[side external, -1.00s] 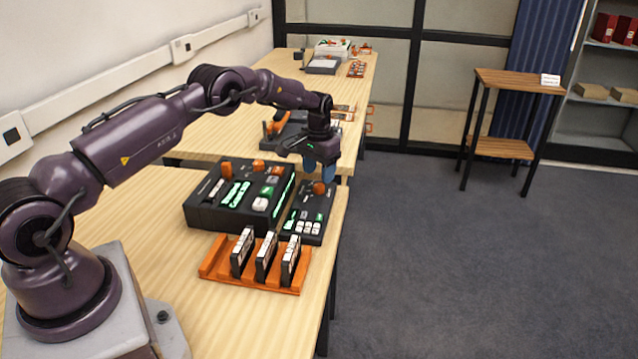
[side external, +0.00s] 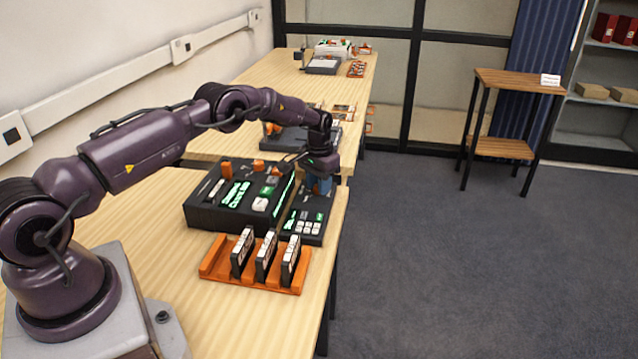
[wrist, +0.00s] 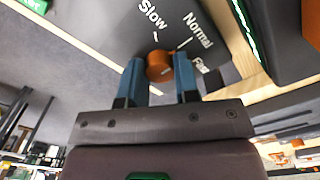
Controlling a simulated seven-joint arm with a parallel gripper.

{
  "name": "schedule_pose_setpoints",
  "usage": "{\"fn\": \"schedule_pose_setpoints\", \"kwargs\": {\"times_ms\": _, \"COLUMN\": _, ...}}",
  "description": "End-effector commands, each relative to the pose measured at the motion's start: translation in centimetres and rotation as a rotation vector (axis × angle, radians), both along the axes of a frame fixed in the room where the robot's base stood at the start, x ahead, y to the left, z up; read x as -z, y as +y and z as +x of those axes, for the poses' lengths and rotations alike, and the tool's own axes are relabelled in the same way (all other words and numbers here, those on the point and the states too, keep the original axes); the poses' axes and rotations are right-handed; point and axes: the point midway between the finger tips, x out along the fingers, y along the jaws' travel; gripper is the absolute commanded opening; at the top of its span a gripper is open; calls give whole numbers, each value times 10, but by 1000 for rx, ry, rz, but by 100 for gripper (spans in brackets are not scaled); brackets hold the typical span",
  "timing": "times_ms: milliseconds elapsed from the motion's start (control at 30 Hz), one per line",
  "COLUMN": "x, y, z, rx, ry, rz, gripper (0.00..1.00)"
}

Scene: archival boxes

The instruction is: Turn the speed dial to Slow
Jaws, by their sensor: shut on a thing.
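The speed dial (wrist: 158,66) is an orange knob on a dark panel marked Slow (wrist: 152,15), Normal (wrist: 197,30) and Fast (wrist: 200,65). My gripper (side external: 318,187) is down at the far end of the small dark control box (side external: 301,231). In the wrist view its two blue fingers stand on either side of the dial and are shut on it. Short tick marks show by the labels. I cannot tell which mark the dial points to. In the side view my gripper hides the dial.
A larger dark console (side external: 205,217) with orange knobs and green displays stands left of the small box. An orange rack (side external: 215,265) with three upright dark cartridges is in front. The small box sits near the table's right edge. Bare tabletop lies left of the rack.

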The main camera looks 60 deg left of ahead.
Motion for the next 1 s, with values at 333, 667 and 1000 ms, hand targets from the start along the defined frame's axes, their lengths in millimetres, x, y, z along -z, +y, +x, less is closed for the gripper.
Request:
{"fn": "schedule_pose_setpoints", "kwargs": {"times_ms": 333, "x": 0, "y": 0, "z": 0, "rx": -104, "ry": 1, "rz": 1, "gripper": 6}}
{"fn": "schedule_pose_setpoints", "kwargs": {"times_ms": 667, "x": -1, "y": 0, "z": 0, "rx": -382, "ry": 1, "rz": 1, "gripper": 6}}
{"fn": "schedule_pose_setpoints", "kwargs": {"times_ms": 1000, "x": -1, "y": 0, "z": 0, "rx": -686, "ry": 1, "rz": 1, "gripper": 6}}
